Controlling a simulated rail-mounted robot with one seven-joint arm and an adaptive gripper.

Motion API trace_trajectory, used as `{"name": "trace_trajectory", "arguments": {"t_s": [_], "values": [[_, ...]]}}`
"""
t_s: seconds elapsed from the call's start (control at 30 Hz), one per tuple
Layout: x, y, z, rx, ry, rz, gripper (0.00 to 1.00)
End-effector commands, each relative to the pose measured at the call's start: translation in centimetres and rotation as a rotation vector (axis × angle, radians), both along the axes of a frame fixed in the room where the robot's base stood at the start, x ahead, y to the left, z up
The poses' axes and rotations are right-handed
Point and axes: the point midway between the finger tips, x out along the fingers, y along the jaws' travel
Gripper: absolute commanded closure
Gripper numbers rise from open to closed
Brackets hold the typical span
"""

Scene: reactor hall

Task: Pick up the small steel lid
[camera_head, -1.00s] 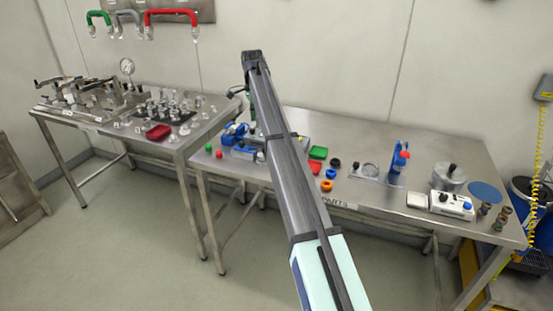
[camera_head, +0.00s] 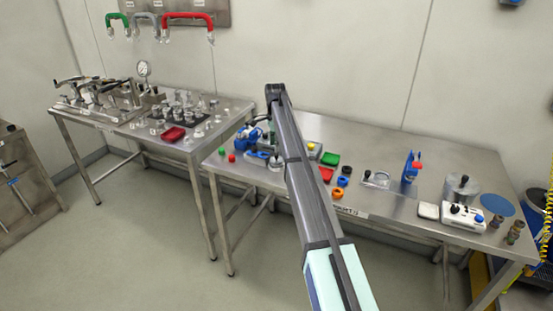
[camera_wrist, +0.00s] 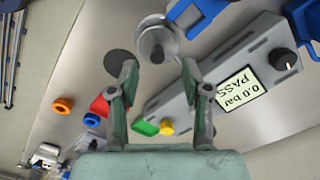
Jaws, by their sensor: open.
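A round shiny steel piece with a small knob-like centre (camera_wrist: 157,38), which looks like the small steel lid, lies in the wrist view just beyond my fingertips. My gripper (camera_wrist: 159,70) is open and empty, its two fingers apart below the steel piece in the picture. A blue clamp-like part (camera_wrist: 196,12) is close to its upper right. In the head view a small steel piece with a dark knob (camera_head: 276,162) stands on the right table, left of my arm; I cannot tell surely whether it is the same piece. My arm hides part of that table.
A grey tester with a "0.0 bar PASS" display (camera_wrist: 238,88) lies right of my gripper. A dark disc (camera_wrist: 118,63) is to the left. Orange rings (camera_wrist: 63,105) and red and green trays (camera_head: 330,158) are nearby. The second table (camera_head: 230,112) stands left, crowded with metal parts.

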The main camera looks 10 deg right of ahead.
Motion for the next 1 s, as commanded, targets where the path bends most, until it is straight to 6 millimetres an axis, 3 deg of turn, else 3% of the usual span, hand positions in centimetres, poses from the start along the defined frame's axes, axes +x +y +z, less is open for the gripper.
{"name": "trace_trajectory", "arguments": {"t_s": [0.17, 0.53, 0.77, 0.83, 0.9, 0.93, 1.0], "values": [[-0.1, -0.1, -0.6, 0.0, 0.0, 0.0, 0.52], [-0.3, -0.4, -4.9, 0.0, 0.0, 0.0, 0.52], [-0.3, -0.4, -5.3, 0.0, -0.001, 0.0, 0.52], [-0.3, -0.4, -5.3, 0.0, -0.001, 0.0, 0.69], [-0.3, -0.4, -5.3, 0.0, -0.001, 0.0, 0.94], [-0.3, -0.4, -5.3, 0.0, 0.0, 0.0, 1.0], [-0.3, -0.4, -5.3, 0.0, 0.0, 0.0, 1.0]]}}
